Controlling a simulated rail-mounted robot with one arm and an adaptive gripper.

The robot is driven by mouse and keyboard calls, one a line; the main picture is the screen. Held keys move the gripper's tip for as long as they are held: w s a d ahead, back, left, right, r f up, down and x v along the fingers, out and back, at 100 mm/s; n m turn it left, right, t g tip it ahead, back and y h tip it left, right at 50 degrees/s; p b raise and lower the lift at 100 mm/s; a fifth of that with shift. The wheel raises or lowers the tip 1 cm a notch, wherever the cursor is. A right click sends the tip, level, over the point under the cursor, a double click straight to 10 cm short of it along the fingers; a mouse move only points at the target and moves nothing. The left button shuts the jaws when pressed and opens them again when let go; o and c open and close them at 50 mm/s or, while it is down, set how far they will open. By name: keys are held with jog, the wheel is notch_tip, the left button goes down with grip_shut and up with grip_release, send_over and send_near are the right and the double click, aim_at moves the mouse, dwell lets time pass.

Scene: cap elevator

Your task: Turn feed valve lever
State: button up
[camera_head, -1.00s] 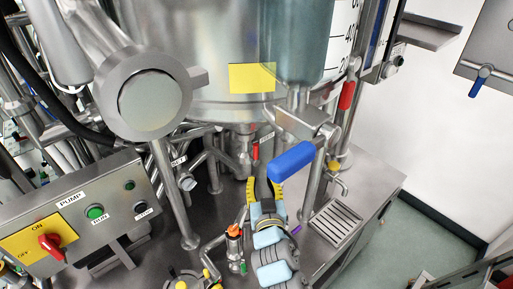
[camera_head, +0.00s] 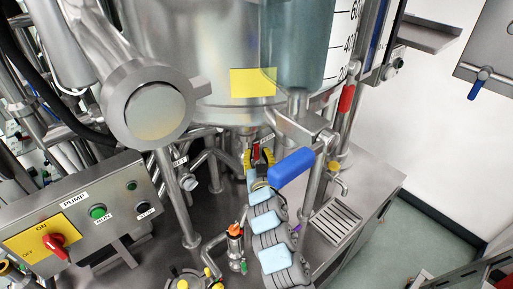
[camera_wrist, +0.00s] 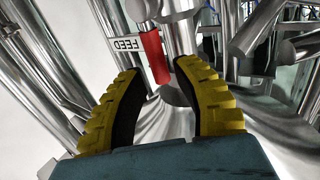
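The feed valve lever is a small red handle (camera_wrist: 154,56) beside a white FEED label (camera_wrist: 128,46) in the wrist view, hanging from a steel valve body. In the head view the red lever (camera_head: 256,152) shows under the tank, partly hidden by my gripper. My gripper (camera_wrist: 160,72), with yellow ridged fingers, is open. The lever's lower end shows between the two fingertips, with a visible gap on each side. Whether it touches either finger cannot be told. In the head view my gripper (camera_head: 260,160) reaches up to the lever from below.
A blue-handled lever (camera_head: 292,167) hangs close to the right of my gripper. Steel pipes and legs surround the valve. A pump box (camera_head: 85,215) with a red knob stands at left. An orange-topped fitting (camera_head: 235,232) stands left of my arm. A drain grate (camera_head: 338,218) lies at right.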

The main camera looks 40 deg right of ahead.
jog(key=shift+x, duration=1.35)
jog(key=shift+c, duration=0.2)
grip_shut()
